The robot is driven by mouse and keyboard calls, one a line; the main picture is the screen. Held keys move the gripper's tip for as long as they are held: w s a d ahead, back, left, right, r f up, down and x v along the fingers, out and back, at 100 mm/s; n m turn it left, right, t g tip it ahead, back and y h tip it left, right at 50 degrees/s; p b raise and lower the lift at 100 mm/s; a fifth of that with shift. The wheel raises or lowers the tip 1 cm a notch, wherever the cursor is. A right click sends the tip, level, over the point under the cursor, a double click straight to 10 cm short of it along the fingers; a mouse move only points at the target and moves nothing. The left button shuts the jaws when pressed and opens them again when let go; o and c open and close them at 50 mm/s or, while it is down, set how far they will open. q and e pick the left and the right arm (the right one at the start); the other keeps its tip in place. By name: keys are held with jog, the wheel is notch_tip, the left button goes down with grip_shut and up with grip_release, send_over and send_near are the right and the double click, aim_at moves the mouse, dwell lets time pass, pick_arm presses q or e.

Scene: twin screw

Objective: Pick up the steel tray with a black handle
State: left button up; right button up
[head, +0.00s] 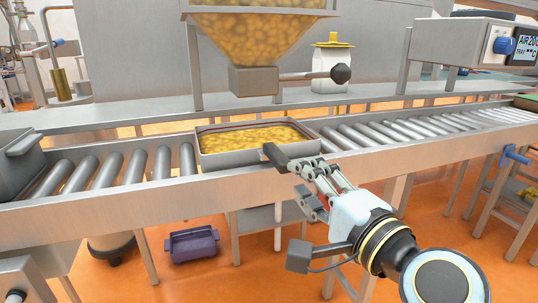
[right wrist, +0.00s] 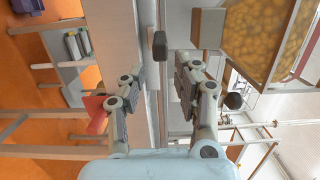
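The steel tray (head: 232,158) sits on the roller conveyor in the head view, filled with yellow pieces. Its black handle (head: 275,156) sticks out at the tray's front right, towards my right gripper (head: 303,181). My right gripper is open and empty, with its fingers just short of the handle. In the right wrist view the black handle (right wrist: 159,45) lies ahead of the gap between the two spread fingers of my right gripper (right wrist: 158,82). Neither finger visibly touches it. My left gripper is not in view.
The conveyor rollers (head: 365,134) run bare to the right of the tray. A hopper (head: 262,35) of yellow pieces hangs above, with a black-knobbed lever (head: 341,74). A purple crate (head: 193,244) sits on the floor below.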

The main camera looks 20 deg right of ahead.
aim_at(280, 150)
jog(key=w, duration=0.3)
jog(key=w+p, duration=0.1)
jog(key=w, duration=0.1)
jog(key=shift+w+a, duration=0.2)
jog(key=shift+a, duration=0.2)
jog(key=w, duration=0.3)
jog(key=shift+w+d, duration=0.1)
jog(key=shift+w, duration=0.65)
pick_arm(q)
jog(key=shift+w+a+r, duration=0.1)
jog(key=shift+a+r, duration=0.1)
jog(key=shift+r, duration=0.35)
pick_arm(e)
jog(key=shift+c, duration=0.2)
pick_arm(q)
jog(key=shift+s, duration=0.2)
pick_arm(e)
grip_shut()
jog(key=shift+r, duration=0.1)
